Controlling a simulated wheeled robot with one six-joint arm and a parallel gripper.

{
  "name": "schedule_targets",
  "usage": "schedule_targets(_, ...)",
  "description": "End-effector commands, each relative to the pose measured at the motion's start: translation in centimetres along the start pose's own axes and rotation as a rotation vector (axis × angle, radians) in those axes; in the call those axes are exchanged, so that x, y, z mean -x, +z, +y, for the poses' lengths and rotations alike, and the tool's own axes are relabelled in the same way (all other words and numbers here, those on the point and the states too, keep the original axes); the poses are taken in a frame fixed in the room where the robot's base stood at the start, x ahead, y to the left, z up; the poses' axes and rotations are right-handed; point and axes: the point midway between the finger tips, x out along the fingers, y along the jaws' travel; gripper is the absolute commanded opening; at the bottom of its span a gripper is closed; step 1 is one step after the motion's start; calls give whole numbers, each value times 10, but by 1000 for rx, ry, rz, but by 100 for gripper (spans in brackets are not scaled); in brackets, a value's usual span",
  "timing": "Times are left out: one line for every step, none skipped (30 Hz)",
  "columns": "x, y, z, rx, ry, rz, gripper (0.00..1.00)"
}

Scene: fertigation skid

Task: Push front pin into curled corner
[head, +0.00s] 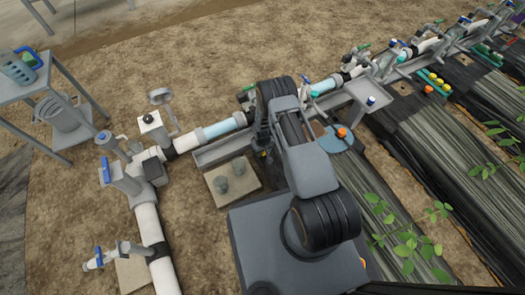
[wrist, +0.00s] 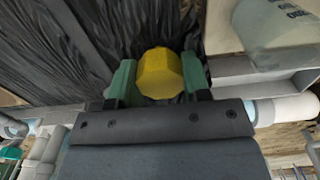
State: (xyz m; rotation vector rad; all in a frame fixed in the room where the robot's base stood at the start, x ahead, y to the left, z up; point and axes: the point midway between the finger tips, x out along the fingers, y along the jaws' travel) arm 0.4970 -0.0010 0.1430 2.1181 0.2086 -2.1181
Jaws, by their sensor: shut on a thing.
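My gripper (wrist: 157,68) shows in the wrist view with its two green fingers closed on a yellow, many-sided head (wrist: 160,76), which I take to be the pin's. The rest of the pin is hidden beneath the head. Dark, wrinkled sheeting (wrist: 60,45) lies behind and left of it; I cannot tell whether the pin touches it. In the head view my arm hides the gripper and the pin. Black sheeting (head: 440,150) covers the beds at right there. I cannot make out a curled corner.
A pipe run with valves (head: 225,127) crosses behind my arm. A slab with two grey pots (head: 232,182) lies left of it, and a blue disc with an orange knob (head: 342,132) right. A grey cart (head: 45,95) stands far left. Bare soil (head: 180,50) is open at the back.

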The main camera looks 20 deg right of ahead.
Motion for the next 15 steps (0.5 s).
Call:
schedule_targets(-3,0,0,0,0,0,21)
schedule_targets(-4,0,0,0,0,0,21)
schedule_targets(-6,0,0,0,0,0,21)
schedule_targets(-6,0,0,0,0,0,21)
schedule_targets(-7,0,0,0,0,0,21)
schedule_targets(-5,0,0,0,0,0,48)
schedule_targets(-5,0,0,0,0,0,50)
schedule_targets(-5,0,0,0,0,0,53)
schedule_targets(-5,0,0,0,0,0,57)
schedule_targets(-5,0,0,0,0,0,60)
schedule_targets(-5,0,0,0,0,0,63)
schedule_targets(-5,0,0,0,0,0,67)
schedule_targets(-5,0,0,0,0,0,70)
schedule_targets(-5,0,0,0,0,0,72)
schedule_targets(-5,0,0,0,0,0,74)
